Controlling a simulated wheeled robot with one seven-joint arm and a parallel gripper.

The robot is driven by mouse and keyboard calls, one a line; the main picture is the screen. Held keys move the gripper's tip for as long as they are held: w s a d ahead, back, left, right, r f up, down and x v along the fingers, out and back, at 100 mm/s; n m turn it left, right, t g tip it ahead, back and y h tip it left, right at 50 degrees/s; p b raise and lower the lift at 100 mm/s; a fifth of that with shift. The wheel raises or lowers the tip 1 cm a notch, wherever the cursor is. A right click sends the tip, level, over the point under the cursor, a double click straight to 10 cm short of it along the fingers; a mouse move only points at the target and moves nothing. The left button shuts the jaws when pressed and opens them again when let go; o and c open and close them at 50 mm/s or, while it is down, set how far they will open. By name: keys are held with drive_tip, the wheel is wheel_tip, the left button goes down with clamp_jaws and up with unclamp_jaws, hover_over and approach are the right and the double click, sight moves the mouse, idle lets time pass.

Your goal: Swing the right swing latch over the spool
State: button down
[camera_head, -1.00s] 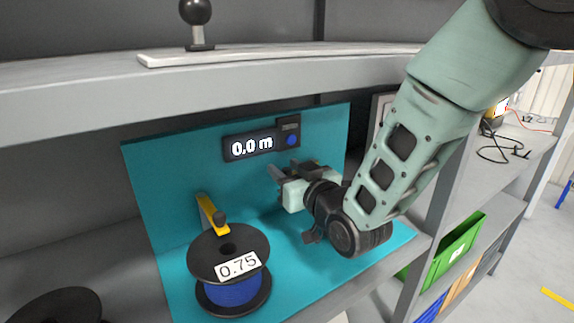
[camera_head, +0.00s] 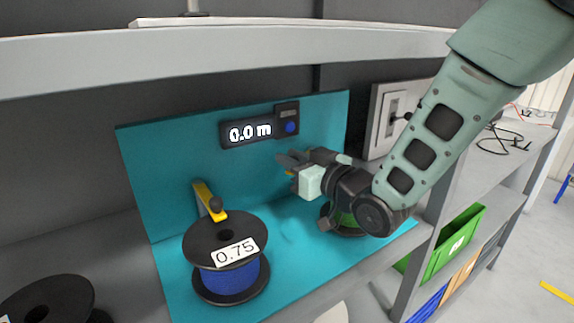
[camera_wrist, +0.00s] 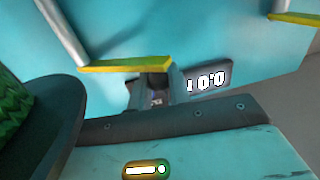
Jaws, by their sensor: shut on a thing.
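The right swing latch, a yellow bar (camera_wrist: 125,65) on a silver rod, shows in the wrist view. My gripper (camera_wrist: 153,92) is shut at the bar's end on its dark knob, mostly hidden between the fingers. In the head view, my gripper (camera_head: 290,162) is in front of the teal back panel, below the display, and hides this latch. The green spool (camera_head: 345,220) is partly hidden behind my wrist. It also shows at the left edge of the wrist view (camera_wrist: 15,105), with its dark flange beside the gripper; the latch bar appears clear of the flange.
A blue spool (camera_head: 228,280) labelled 0.75 stands at the left, beside another yellow latch (camera_head: 205,200). A shelf edge (camera_head: 230,60) runs above. A black reel (camera_head: 50,296) is at lower left; a green bin (camera_head: 450,240) is lower right.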

drive_tip(key=shift+s+d+n+g+y+b, duration=0.15)
drive_tip(key=shift+d+n+g+y+b, duration=0.15)
drive_tip(key=shift+d+n+g+y, duration=0.35)
drive_tip(key=shift+a, duration=0.1)
drive_tip(key=c, duration=1.3)
unclamp_jaws()
drive_tip(key=shift+c, duration=0.2)
drive_tip(key=shift+s, duration=0.1)
drive_tip(key=b+v, duration=1.5)
drive_tip(key=v, duration=0.2)
drive_tip(key=shift+d, duration=0.2)
